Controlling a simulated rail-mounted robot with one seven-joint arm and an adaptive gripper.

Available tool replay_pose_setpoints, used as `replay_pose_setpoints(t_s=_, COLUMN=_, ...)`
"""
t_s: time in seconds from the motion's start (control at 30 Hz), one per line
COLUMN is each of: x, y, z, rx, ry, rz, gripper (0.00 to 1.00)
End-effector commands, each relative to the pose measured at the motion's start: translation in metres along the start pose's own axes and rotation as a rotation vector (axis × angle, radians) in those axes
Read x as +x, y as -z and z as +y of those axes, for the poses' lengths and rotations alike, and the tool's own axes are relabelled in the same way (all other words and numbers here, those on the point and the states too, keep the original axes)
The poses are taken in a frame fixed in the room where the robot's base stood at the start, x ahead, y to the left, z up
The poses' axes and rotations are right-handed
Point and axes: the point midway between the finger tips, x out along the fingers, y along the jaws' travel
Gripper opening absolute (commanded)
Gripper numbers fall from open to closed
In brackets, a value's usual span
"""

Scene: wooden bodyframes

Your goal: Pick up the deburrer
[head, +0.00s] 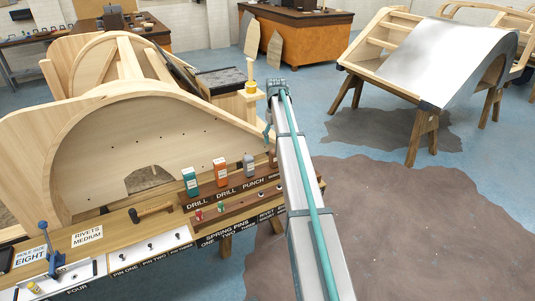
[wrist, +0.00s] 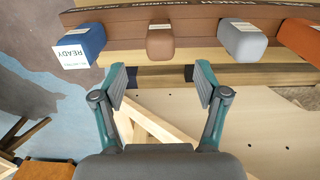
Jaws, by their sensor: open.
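The deburrer is most likely the brown block (wrist: 160,41) in the wrist view, standing on the wooden rack by an upside-down label that seems to read DEBURRER. In the head view a sliver of brown (head: 272,158) shows beside my arm, which hides most of that spot. My gripper (wrist: 160,82) is open and empty, its two teal-and-grey fingers on either side below the brown block in the picture. They look apart from it. In the head view only a small teal part of my gripper (head: 267,132) shows at the left of my arm.
A blue block (wrist: 79,45) marked READY stands left of the brown block in the wrist view; a grey block (wrist: 242,40) and an orange block (wrist: 300,38) stand right. In the head view, a large wooden bodyframe (head: 155,135) rises behind the rack.

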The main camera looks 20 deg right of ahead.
Motion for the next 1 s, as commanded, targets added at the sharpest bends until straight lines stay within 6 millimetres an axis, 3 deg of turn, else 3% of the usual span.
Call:
replay_pose_setpoints(t_s=0.17, x=0.007, y=-0.001, z=0.0, rx=-0.002, ry=0.001, rz=-0.003, gripper=0.73)
replay_pose_setpoints(t_s=0.5, x=0.051, y=-0.001, z=0.0, rx=-0.002, ry=0.001, rz=-0.002, gripper=0.73)
replay_pose_setpoints(t_s=0.77, x=0.065, y=-0.001, z=0.0, rx=-0.001, ry=0.001, rz=-0.002, gripper=0.73)
replay_pose_setpoints(t_s=1.0, x=0.097, y=0.0, z=-0.001, rx=-0.001, ry=0.001, rz=-0.003, gripper=0.73)
